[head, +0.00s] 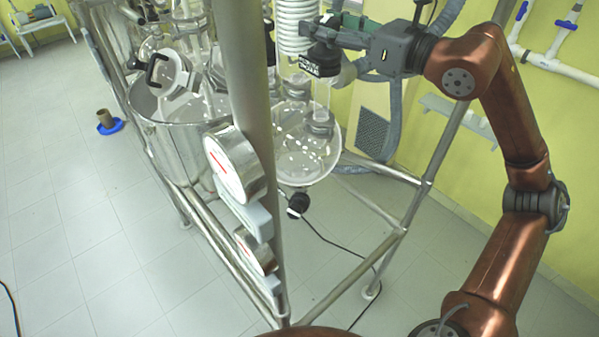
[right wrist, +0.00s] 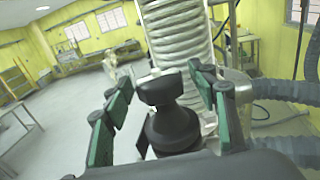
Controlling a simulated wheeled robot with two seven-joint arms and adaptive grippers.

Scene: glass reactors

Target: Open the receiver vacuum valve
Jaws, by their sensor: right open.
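The receiver vacuum valve appears to be the black knob with a white label (head: 322,60), just below the white coil condenser and above the glass receiver flask (head: 305,165). My right gripper (head: 318,31) is at this knob, its arm reaching in from the right. In the right wrist view the black knob (right wrist: 168,125) stands between the green-padded fingers of the right gripper (right wrist: 160,82). The fingers are open on either side of it, with gaps showing. I cannot tell whether the knob is turned. My left gripper is not in view.
A steel frame post (head: 247,90) with round gauges (head: 228,165) stands in front of the glassware. A second black valve (head: 298,205) hangs below the receiver flask. The coil condenser (right wrist: 178,40) rises close behind the fingers. Grey hoses (right wrist: 290,90) run at the right.

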